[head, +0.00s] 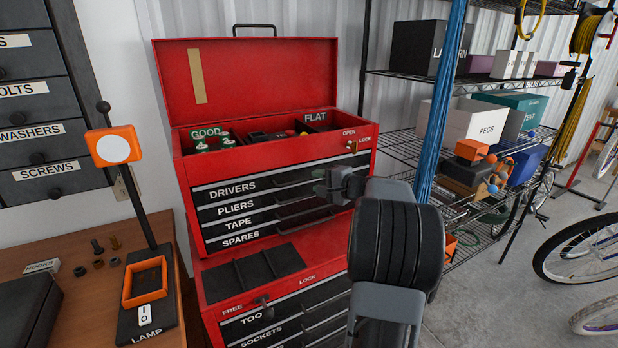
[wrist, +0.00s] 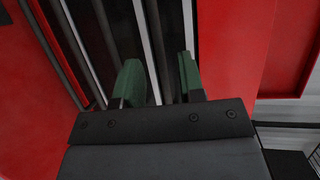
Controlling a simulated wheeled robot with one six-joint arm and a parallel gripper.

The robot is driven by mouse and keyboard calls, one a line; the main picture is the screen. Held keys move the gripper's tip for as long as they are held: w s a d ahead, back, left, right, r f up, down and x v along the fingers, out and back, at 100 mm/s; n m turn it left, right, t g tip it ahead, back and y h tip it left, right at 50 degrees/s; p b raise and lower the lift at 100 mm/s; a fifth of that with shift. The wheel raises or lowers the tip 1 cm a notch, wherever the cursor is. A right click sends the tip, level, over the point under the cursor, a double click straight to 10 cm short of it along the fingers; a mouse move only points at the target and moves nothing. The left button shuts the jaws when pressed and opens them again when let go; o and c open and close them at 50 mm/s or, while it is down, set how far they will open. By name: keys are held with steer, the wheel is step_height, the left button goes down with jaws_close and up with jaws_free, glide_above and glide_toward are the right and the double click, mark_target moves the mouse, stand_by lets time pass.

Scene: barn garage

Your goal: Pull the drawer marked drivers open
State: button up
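The drawer marked DRIVERS (head: 233,189) is the top one of the black drawers in the red tool chest. It looks shut, flush with the drawers below. Its dark bar handle (head: 294,178) is on the right half of its front. My gripper (head: 328,187) is at the right end of the upper drawers, partly hiding the handle ends there. In the wrist view, its two green-padded fingers (wrist: 160,85) stand apart, pointing at the dark drawer fronts and pale strips. I cannot tell whether a handle lies between them.
The chest's red lid (head: 255,80) stands open above a tray with several items. PLIERS, TAPE and SPARES drawers lie close below. A lower red chest (head: 215,290) stands beneath. A bench with a lamp (head: 148,318) is at left, a wire shelf (head: 400,148) at right.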

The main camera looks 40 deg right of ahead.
mark_target(311, 179)
steer(key=shift+p+x, duration=0.3)
steer(key=shift+x, duration=1.85)
jaws_close()
